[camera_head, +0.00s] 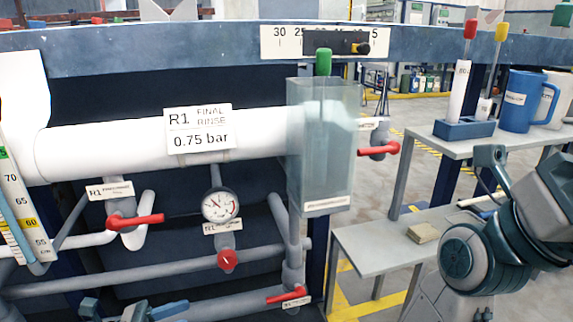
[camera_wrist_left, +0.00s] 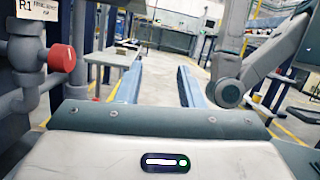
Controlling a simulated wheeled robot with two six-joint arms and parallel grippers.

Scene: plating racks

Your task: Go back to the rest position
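My left gripper (camera_head: 130,307) shows at the bottom edge of the head view, below the pipework. In the left wrist view its two blue fingers (camera_wrist_left: 158,72) stand wide apart with nothing between them. My right arm (camera_head: 500,225) is folded at the right of the head view, in front of the benches. Its gripper fingers cannot be made out.
A white pipe (camera_head: 90,150) with red-handled valves (camera_head: 138,221) and a gauge (camera_head: 220,205) fills the left and middle. A bench (camera_head: 480,145) holds a blue jug (camera_head: 518,100). A lower bench (camera_head: 385,240) holds a tan block (camera_head: 423,232).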

